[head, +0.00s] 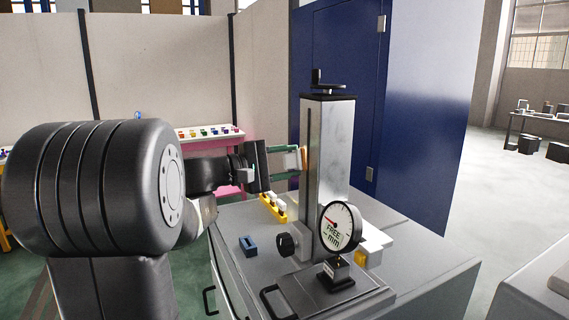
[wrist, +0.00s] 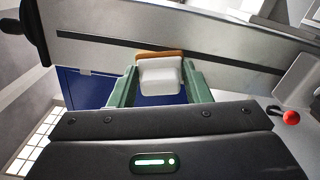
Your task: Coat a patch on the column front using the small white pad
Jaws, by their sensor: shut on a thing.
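The column (head: 325,150) is an upright pale metal post with a black cap, standing on a grey bench. My gripper (head: 290,160) is at its left side, about mid-height, with green fingers. The fingers are shut on the small white pad (wrist: 160,76), which has an orange-brown face (head: 303,158) turned toward the column. In the wrist view the column (wrist: 220,50) runs across the picture with a dark slot along it, and the pad's brown edge overlaps its lower border. I cannot tell whether the pad touches the column. The surface behind the pad is hidden.
A dial gauge (head: 341,228) stands at the column's foot, with a black knob (head: 287,244) beside it. A yellow holder (head: 272,207) with white pieces and a small blue block (head: 248,245) are on the bench. A crank (head: 321,80) tops the column. A blue cabinet (head: 430,110) stands behind.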

